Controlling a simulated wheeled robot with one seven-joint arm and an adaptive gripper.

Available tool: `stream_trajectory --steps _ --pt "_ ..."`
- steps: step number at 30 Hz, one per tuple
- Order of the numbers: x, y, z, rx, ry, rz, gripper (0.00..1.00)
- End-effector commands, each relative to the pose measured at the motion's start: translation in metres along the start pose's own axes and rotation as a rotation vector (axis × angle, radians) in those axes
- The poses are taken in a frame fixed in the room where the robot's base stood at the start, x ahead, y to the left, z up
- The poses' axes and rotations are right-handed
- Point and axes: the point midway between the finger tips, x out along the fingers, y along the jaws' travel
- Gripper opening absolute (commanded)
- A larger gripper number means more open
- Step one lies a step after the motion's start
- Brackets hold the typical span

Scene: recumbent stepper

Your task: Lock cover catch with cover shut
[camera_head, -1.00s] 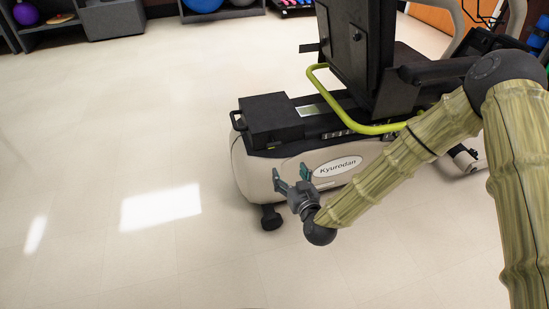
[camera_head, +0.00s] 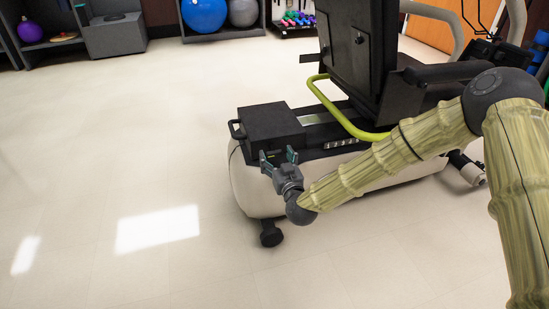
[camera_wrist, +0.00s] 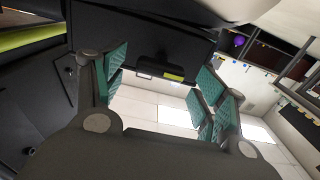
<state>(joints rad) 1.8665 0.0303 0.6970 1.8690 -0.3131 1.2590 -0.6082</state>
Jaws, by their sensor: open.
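The black box-shaped cover (camera_head: 270,122) sits on the rear end of the recumbent stepper and looks flat and shut. In the wrist view the cover (camera_wrist: 125,25) fills the top, with a dark catch (camera_wrist: 150,68) on its edge. The catch carries a yellow-green mark (camera_wrist: 173,76). Whether the catch is locked I cannot tell. My gripper (camera_head: 278,155) is open and empty at the near side of the cover. In the wrist view my gripper (camera_wrist: 160,80) has its teal-padded fingers on either side of the catch, apparently not touching it. My gripper partly hides this area in the head view.
The stepper's pale body (camera_head: 250,190) stands below the cover, with a caster (camera_head: 271,234) at its corner. A yellow-green rail (camera_head: 335,112) and black seat back (camera_head: 350,50) rise to the right. The floor at left is clear.

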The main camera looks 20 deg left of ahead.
Motion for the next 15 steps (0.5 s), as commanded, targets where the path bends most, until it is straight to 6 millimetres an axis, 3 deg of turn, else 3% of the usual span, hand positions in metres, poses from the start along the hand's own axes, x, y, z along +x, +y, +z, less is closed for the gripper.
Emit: stream_trajectory --steps 6,15 --pt "0.02 0.0 0.001 0.001 0.0 0.001 0.71" --pt "0.025 0.0 0.0 0.001 -0.001 0.0 0.71"
